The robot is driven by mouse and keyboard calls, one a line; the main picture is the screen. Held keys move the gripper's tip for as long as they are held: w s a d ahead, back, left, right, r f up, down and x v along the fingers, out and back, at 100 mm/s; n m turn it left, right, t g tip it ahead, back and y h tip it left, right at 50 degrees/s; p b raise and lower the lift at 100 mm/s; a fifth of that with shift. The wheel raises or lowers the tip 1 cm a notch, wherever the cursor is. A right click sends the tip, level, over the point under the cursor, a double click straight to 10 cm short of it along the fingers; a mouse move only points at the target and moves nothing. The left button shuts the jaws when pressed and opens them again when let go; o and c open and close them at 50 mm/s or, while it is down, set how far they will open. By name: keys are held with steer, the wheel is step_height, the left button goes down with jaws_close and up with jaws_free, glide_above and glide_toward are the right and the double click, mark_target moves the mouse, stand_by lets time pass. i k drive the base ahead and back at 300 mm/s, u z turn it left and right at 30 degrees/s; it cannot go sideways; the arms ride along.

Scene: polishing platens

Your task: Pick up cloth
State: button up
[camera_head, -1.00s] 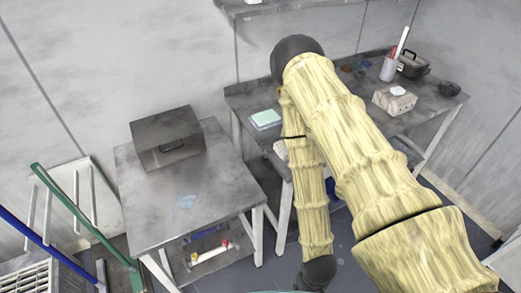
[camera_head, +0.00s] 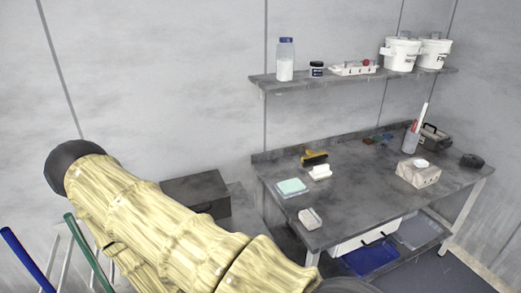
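A flat pale-green folded square (camera_head: 291,187), which looks like a cloth, lies on the left part of the grey workbench (camera_head: 350,205). A box with a white piece on top (camera_head: 418,173) stands on the right part of the bench; I cannot tell whether that piece is cloth. My arm, in a yellowish cover, crosses the lower left of the view, apart from the pale-green square. My gripper is out of view, so its fingers and anything in them are hidden.
Near the square are a small beige block (camera_head: 311,219), a white block (camera_head: 320,172) and a yellow-and-black tool (camera_head: 313,158). A wall shelf (camera_head: 350,82) holds bottles and white buckets (camera_head: 403,52). A dark box (camera_head: 197,192) stands partly behind my arm. The bench's middle is clear.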

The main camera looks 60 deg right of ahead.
mark_target(308, 217)
steer(key=u, duration=0.2)
steer(key=k, duration=1.15)
steer(key=z, duration=1.5)
steer(key=i, duration=0.4)
